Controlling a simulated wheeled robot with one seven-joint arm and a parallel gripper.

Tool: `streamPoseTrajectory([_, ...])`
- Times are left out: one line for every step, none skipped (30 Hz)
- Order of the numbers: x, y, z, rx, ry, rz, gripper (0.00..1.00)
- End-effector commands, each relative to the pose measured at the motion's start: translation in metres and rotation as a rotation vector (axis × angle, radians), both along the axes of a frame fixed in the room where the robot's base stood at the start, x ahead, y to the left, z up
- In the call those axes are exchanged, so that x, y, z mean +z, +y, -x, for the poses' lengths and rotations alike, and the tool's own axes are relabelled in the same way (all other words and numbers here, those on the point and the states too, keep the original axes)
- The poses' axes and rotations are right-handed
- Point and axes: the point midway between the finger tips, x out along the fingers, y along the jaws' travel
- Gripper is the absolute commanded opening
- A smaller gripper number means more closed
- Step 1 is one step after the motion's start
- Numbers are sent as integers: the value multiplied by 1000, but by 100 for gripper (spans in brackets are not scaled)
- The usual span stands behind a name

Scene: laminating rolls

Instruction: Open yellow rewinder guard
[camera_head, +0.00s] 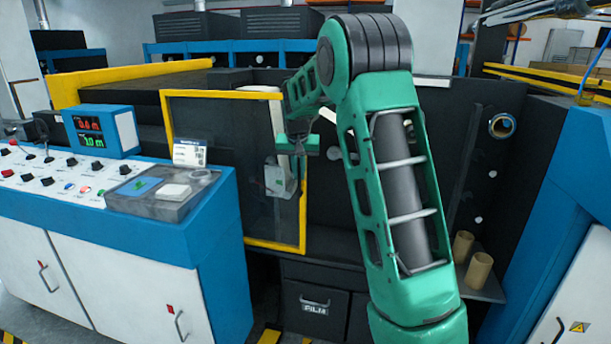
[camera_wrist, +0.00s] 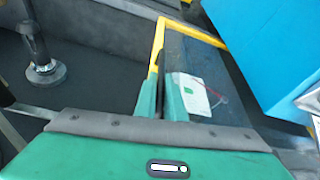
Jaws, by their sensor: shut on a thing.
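The yellow rewinder guard (camera_head: 248,92) is a dark see-through panel in a yellow frame, left of centre in the head view. Its right edge stands in front of the dark machine bay, and the bay to its right is uncovered. My green gripper (camera_head: 297,143) is at this right edge, at upper to mid height. In the wrist view, the yellow frame (camera_wrist: 158,45) runs down to my gripper's fingers (camera_wrist: 163,100), which are shut on the guard's edge. The fingers hide the exact contact, and the guard's handle cannot be made out.
A control console (camera_head: 120,205) with a digital display (camera_head: 97,130) stands at the left. Two cardboard cores (camera_head: 478,270) stand on a shelf at the right. A blue cabinet (camera_head: 570,200) borders the right side. A drawer marked FILM (camera_head: 313,308) lies below the bay.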

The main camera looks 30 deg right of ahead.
Motion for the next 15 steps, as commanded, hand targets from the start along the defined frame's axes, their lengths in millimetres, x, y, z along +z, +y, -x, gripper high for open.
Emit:
streamPoseTrajectory([0, 2, 0, 4, 2, -2, 0])
streamPoseTrajectory([0, 2, 0, 3, 3, -2, 0])
streamPoseTrajectory([0, 2, 0, 3, 3, -2, 0])
streamPoseTrajectory([0, 2, 0, 3, 3, -2, 0])
streamPoseTrajectory([0, 2, 0, 3, 3, -2, 0])
streamPoseTrajectory([0, 2, 0, 2, 2, -2, 0])
streamPoseTrajectory([-1, 2, 0, 2, 2, -2, 0])
streamPoseTrajectory([-1, 2, 0, 2, 3, -3, 0])
streamPoseTrajectory([-1, 1, 1, 2, 3, -3, 0])
streamPoseTrajectory([-1, 1, 1, 2, 3, -3, 14])
streamPoseTrajectory([0, 1, 1, 2, 2, -2, 21])
streamPoseTrajectory([0, 1, 1, 2, 2, -2, 28])
streamPoseTrajectory([0, 1, 1, 1, 2, -2, 28])
streamPoseTrajectory([0, 1, 1, 1, 3, -1, 28])
streamPoseTrajectory([0, 0, 1, 1, 2, -1, 28])
